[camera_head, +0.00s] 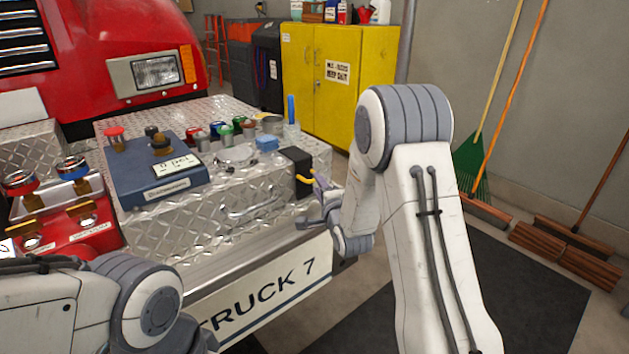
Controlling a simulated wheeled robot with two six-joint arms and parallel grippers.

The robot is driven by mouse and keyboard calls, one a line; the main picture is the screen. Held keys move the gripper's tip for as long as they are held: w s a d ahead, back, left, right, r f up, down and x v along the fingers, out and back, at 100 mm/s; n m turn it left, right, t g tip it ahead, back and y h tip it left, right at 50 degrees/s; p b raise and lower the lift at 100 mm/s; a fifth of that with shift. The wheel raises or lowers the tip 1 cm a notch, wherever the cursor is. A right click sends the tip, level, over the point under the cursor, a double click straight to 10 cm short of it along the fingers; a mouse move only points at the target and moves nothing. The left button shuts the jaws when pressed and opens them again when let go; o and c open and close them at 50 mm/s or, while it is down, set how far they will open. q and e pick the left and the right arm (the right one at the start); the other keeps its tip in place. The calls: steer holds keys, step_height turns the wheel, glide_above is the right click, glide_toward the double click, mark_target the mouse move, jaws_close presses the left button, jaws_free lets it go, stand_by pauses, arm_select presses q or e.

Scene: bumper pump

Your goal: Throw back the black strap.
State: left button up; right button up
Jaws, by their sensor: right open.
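The black strap (297,159) lies over the right end of the diamond-plate bumper top and bends down over its front edge. A yellow piece (305,179) sticks out at its lower end. My right gripper (318,188) is open just beside the strap's lower end, close to the yellow piece. Its wrist partly hides the fingers, and I cannot tell whether they touch the strap. My left arm is at the lower left, and its gripper does not show.
A yellow cabinet (310,85) stands behind. Brooms lean on the right wall.

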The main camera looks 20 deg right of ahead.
mark_target(301, 175)
steer(key=shift+w+f, duration=0.15)
steer(key=shift+w, duration=0.85)
steer(key=shift+w+f, duration=0.1)
steer(key=shift+w, duration=0.9)
jaws_close()
